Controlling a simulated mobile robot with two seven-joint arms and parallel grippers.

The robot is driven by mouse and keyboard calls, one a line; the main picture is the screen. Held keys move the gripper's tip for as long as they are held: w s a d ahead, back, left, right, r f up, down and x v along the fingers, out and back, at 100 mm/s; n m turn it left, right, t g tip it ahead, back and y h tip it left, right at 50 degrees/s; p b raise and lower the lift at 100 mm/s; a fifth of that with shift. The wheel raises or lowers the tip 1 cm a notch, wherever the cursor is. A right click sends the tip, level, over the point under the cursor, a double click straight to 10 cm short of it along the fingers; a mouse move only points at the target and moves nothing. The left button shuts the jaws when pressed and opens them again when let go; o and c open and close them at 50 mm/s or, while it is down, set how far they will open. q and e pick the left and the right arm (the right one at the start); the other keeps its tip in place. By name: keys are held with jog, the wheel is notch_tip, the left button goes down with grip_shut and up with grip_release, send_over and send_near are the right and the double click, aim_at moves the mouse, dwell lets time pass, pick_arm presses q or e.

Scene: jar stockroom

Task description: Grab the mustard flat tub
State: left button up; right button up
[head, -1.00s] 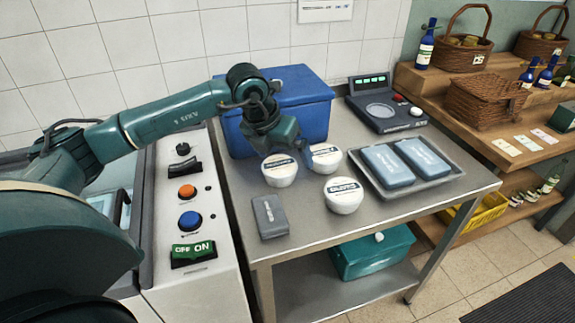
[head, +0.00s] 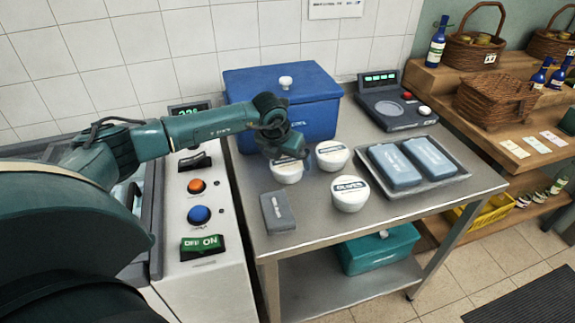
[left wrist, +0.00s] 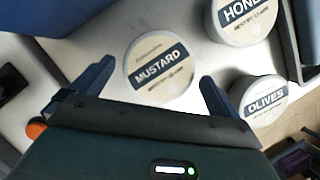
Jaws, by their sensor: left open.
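The mustard tub (left wrist: 160,85) is a round, flat white tub with a dark label, standing on the steel table. In the head view the same tub (head: 287,175) is partly hidden by my left gripper (head: 290,152). In the left wrist view my left gripper (left wrist: 157,76) is open and empty, with one finger on each side of the tub's near part. I cannot tell whether the fingers touch it. My right gripper is not in view.
The honey tub (head: 332,155) and olives tub (head: 349,194) stand close to the right. A blue lidded box (head: 310,115) is behind, a grey case (head: 278,211) in front. A tray (head: 452,172) holds two blue packs. A scale (head: 395,112) stands at the back.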

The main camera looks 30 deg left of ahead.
pick_arm(q)
jog(key=shift+x, duration=0.8)
jog(key=shift+c, duration=0.2)
jog(key=c, duration=0.9)
